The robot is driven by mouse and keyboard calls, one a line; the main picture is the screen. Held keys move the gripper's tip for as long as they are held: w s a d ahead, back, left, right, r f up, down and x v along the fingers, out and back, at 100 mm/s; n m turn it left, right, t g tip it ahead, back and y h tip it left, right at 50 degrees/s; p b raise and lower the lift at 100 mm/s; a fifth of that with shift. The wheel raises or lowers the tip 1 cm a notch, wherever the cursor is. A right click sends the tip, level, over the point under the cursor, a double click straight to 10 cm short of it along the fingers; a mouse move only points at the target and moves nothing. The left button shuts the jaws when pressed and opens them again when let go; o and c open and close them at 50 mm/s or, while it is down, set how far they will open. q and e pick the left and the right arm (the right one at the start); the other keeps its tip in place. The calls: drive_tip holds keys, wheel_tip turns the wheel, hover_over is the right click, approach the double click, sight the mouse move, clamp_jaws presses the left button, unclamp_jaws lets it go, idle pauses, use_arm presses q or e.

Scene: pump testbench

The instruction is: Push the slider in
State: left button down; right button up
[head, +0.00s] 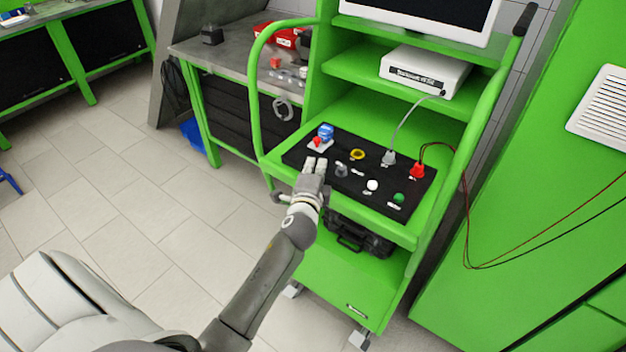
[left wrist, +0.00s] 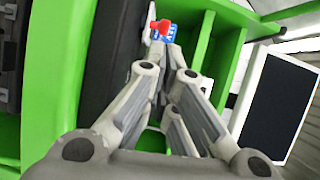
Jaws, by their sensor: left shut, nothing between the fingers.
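A black panel (head: 300,160) lies on the shelf of the green cart. At its far left corner is a small blue and red device (head: 325,131) on a white base, possibly the slider; I cannot tell for sure. In the left wrist view the blue and red device (left wrist: 168,34) shows just beyond my fingertips. My left gripper (head: 315,164) is shut and empty at the panel's left front edge, just in front of the device. Whether the fingertips touch it I cannot tell. My right gripper is not in view.
The panel also carries a yellow ring (head: 358,154), a grey knob (head: 341,171), a white button (head: 372,185), a green button (head: 398,198), a grey plug (head: 389,158) and a red plug (head: 417,171) with cables. A green tube frame (head: 256,95) rises at the cart's left.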

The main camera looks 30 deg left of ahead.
use_arm(q)
drive_tip(key=v, duration=0.5)
drive_tip(key=shift+s+d+r+b, duration=0.2)
drive_tip(key=shift+r+b, duration=0.05)
drive_tip(key=shift+b, duration=0.1)
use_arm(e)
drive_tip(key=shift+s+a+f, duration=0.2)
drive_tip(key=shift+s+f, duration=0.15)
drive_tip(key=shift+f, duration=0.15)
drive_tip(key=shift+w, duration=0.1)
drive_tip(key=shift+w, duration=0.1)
